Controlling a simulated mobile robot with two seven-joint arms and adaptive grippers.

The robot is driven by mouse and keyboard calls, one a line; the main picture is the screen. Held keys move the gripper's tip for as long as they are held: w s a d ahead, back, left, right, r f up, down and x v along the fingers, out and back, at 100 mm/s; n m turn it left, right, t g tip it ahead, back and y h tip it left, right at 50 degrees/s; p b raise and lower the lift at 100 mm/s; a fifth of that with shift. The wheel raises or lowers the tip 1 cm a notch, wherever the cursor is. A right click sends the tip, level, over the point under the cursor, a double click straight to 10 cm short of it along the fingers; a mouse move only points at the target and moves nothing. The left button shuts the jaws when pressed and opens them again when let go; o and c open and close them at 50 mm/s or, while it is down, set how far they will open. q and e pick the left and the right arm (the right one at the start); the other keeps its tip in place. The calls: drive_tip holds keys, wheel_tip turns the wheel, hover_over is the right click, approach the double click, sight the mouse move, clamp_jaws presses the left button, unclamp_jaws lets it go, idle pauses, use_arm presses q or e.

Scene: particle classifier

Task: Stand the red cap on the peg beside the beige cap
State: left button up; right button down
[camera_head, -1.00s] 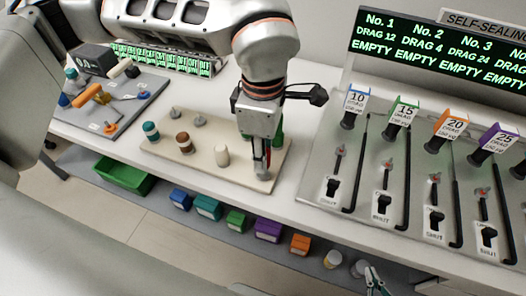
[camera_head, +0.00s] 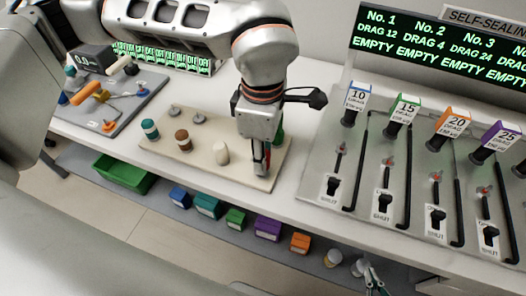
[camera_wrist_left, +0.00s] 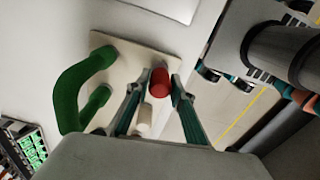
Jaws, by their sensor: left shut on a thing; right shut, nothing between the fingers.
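My left gripper (camera_head: 262,168) is shut on the red cap (camera_wrist_left: 159,82), which sits between its teal fingertips in the left wrist view. It is low over the right end of the cream board (camera_head: 235,176). Only a sliver of red shows in the head view, and a peg under the cap is hidden. The beige cap (camera_head: 220,153) stands upright on the board, left of the gripper; it also shows in the left wrist view (camera_wrist_left: 145,118). My right gripper (camera_head: 372,282) is shut and empty at the bottom edge, away from the board.
A teal-and-white cap (camera_head: 150,130) and a brown cap (camera_head: 183,141) stand left of the beige one. Two grey pieces (camera_head: 199,117) are behind them. A green arched handle (camera_wrist_left: 75,90) rises close to the left gripper. The valve panel (camera_head: 410,170) stands to the right.

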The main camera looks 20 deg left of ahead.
use_arm(q)
drive_tip(key=shift+f+b, duration=0.4)
drive_tip(key=shift+f, duration=0.7)
drive_tip(key=shift+c, duration=0.2)
drive_tip(key=o, duration=1.2)
wheel_tip(320, 180, up, 12)
